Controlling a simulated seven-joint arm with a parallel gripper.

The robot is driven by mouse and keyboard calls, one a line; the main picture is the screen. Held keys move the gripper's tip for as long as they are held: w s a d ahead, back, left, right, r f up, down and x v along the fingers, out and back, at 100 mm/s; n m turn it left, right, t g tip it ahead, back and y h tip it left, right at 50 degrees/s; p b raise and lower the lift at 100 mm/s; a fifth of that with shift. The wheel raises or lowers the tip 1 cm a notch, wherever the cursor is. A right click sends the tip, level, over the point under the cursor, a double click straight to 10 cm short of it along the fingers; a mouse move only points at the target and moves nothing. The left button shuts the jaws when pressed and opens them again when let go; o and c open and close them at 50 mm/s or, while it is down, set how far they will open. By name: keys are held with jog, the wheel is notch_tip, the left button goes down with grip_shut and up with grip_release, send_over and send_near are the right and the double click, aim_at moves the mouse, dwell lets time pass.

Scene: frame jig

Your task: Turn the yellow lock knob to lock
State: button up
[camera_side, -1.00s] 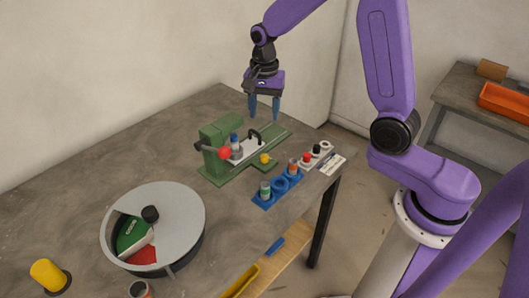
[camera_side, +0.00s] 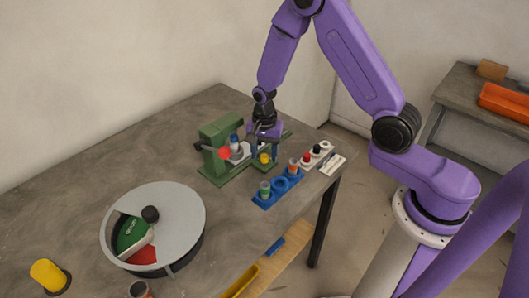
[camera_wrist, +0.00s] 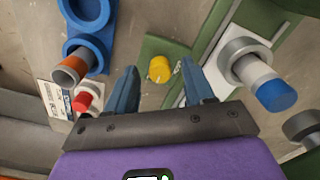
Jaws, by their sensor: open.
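The yellow lock knob (camera_side: 265,158) sits on a low tab at the near side of the green frame jig (camera_side: 212,175). In the wrist view the yellow knob (camera_wrist: 159,69) lies between and just beyond my two fingertips. My gripper (camera_side: 263,157) is open above the knob, pointing down, with one blue finger on each side of it. The open fingers also show in the wrist view (camera_wrist: 160,76), with a gap between each fingertip and the knob. I cannot tell how far the fingertips are above the tab.
The jig holds a blue-topped cylinder (camera_wrist: 265,82) close to the right finger and has a red ball handle (camera_side: 225,153). A round grey turntable (camera_side: 185,205) is at the front left.

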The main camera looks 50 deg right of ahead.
jog(key=shift+f, duration=0.15)
grip_shut()
